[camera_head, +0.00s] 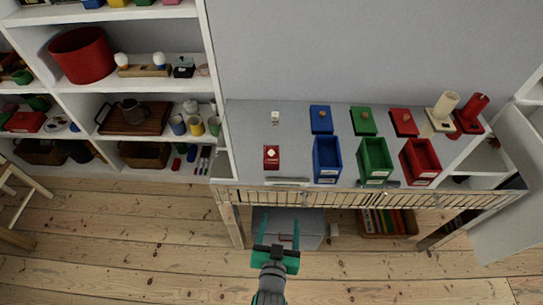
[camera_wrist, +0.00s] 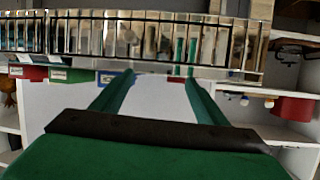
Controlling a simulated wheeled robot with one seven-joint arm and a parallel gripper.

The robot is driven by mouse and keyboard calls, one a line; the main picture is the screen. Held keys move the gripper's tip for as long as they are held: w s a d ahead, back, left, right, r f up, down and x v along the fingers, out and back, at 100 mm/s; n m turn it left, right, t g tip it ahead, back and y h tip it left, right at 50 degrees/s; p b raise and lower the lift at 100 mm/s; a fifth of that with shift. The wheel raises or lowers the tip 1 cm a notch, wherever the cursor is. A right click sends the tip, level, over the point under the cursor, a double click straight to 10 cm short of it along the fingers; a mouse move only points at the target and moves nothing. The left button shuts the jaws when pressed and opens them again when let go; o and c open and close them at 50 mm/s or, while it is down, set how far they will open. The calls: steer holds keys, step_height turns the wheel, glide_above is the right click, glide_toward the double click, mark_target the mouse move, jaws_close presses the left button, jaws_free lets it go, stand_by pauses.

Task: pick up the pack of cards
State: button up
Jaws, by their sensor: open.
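I cannot make out a pack of cards for certain. A small red item with a pale top (camera_head: 271,158) lies at the front left of the grey tabletop (camera_head: 245,140), and a small whitish item (camera_head: 275,117) stands behind it; both are too small to identify. My gripper (camera_head: 280,224) is open and empty, in front of the table and apart from it. In the wrist view its two green fingers (camera_wrist: 158,80) are spread, with nothing between them, and the table's slatted front rail shows beyond.
Blue (camera_head: 327,160), green (camera_head: 375,161) and red (camera_head: 420,162) open boxes stand on the table, with matching lids behind. Candle-like holders (camera_head: 443,111) stand at the right. White shelves (camera_head: 140,90) are at left. A crate of books (camera_head: 388,222) is under the table. The front floor is clear.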

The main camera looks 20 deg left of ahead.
steer(key=n+g+y, duration=0.1)
steer(key=n+y, duration=0.1)
glide_toward(271, 156)
steer(key=x, duration=0.8)
steer(key=shift+w+a+f, duration=0.1)
steer(key=shift+w, duration=0.3)
steer(key=c, duration=1.2)
